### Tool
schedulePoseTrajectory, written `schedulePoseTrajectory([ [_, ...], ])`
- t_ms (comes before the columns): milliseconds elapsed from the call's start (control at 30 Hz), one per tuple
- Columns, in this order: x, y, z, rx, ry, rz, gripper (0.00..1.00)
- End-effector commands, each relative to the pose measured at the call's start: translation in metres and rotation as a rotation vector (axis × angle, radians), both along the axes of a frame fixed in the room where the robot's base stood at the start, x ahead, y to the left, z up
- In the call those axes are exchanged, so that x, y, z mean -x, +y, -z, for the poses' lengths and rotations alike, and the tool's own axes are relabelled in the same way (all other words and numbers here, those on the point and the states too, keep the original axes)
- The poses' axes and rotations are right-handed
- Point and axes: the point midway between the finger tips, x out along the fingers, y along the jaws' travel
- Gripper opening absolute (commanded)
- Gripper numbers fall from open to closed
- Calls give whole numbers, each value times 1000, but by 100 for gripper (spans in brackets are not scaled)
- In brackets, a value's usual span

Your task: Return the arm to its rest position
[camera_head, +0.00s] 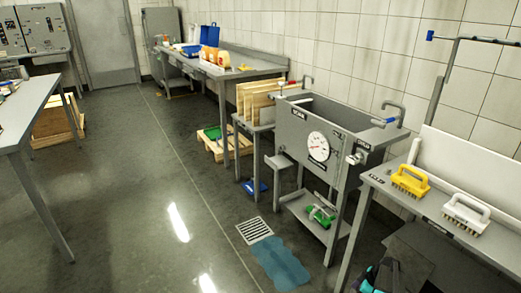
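No gripper fingers can be made out in the head view. A black and teal shape (377,279) is cut off by the bottom edge, right of centre. I cannot tell whether it is part of my arm. Whether the gripper holds anything is not shown.
A metal vat (285,135) with a round dial stands along the right wall. A right-hand table (408,205) bears yellow (411,181) and white (466,213) brushes. A blue mat (281,263) lies by a floor drain (254,230). The floor (130,200) at left centre is clear.

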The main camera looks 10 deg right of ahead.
Motion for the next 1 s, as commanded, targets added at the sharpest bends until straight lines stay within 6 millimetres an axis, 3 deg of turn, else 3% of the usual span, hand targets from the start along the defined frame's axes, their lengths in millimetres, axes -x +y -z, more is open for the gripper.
schedulePoseTrajectory([
  [100,-7,45,-5,-9,23,-68,100],
  [467,0,166,-8,-26,127,-207,100],
  [767,32,256,-16,-18,247,-267,100],
  [1000,72,316,-26,14,361,-277,100],
])
